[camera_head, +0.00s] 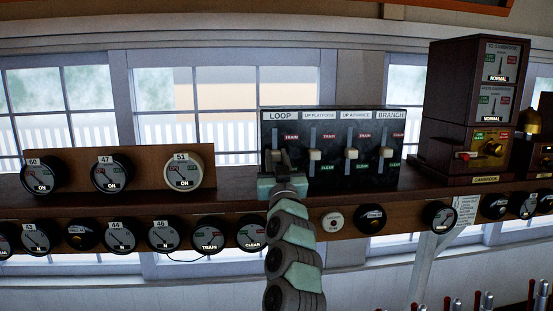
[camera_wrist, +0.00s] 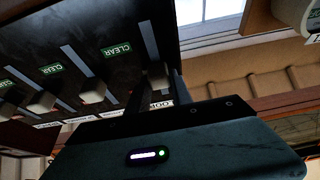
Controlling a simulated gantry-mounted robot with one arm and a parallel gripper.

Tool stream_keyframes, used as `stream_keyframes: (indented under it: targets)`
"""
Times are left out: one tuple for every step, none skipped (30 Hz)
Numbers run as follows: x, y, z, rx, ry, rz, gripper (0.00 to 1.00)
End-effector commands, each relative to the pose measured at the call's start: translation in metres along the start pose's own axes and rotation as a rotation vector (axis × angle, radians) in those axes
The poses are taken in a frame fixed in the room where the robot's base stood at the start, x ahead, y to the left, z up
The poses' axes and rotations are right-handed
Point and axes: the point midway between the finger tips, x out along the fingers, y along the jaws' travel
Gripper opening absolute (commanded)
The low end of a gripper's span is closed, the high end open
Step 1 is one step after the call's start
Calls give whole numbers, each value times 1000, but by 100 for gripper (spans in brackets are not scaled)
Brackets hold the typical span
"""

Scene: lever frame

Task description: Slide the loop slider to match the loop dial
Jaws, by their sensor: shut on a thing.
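The dark slider panel (camera_head: 331,181) stands on the shelf, with slots headed LOOP, UP PLATFORM, UP ADVANCE and BRANCH. My gripper (camera_head: 283,157) is at its left end, in front of the LOOP slot, and hides most of it. In the wrist view, which is turned over, my gripper (camera_wrist: 158,92) is shut on the pale loop slider (camera_wrist: 157,79), with a finger on each side. The slider's slot runs on toward its CLEAR side. Lower-row dials read TRAIN (camera_head: 208,237) and CLEAR (camera_head: 251,233); I cannot tell which dial is the loop's.
Neighbouring sliders, UP PLATFORM (camera_head: 315,155) and UP ADVANCE (camera_head: 351,154), sit close on the right. Three dials on a wooden board (camera_head: 138,154) stand left. A brown cabinet (camera_head: 463,105) stands right. More dials line the shelf front; red lever tops show at lower right.

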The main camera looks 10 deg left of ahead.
Motion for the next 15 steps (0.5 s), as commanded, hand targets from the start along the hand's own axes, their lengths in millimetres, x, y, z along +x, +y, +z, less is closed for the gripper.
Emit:
stream_keyframes:
  targets:
    - [0, 0, 0, 0, 0, 0, 0]
    - [0, 0, 0, 0, 0, 0, 0]
    - [0, 0, 0, 0, 0, 0, 0]
    - [0, 0, 0, 0, 0, 0, 0]
    - [0, 0, 0, 0, 0, 0, 0]
    - [0, 0, 0, 0, 0, 0, 0]
    - [0, 0, 0, 0, 0, 0, 0]
    - [0, 0, 0, 0, 1, 0, 0]
    - [0, 0, 0, 0, 1, 0, 0]
    - [0, 0, -1, 0, 1, 0, 0]
    - [0, 0, -2, 0, 1, 0, 0]
    - [1, 0, -4, -1, 1, 0, 0]
    - [2, 0, -6, -1, 1, 0, 0]
    - [4, 0, -9, 0, 1, 0, 0]
    - [6, 0, -13, 1, 2, -1, 0]
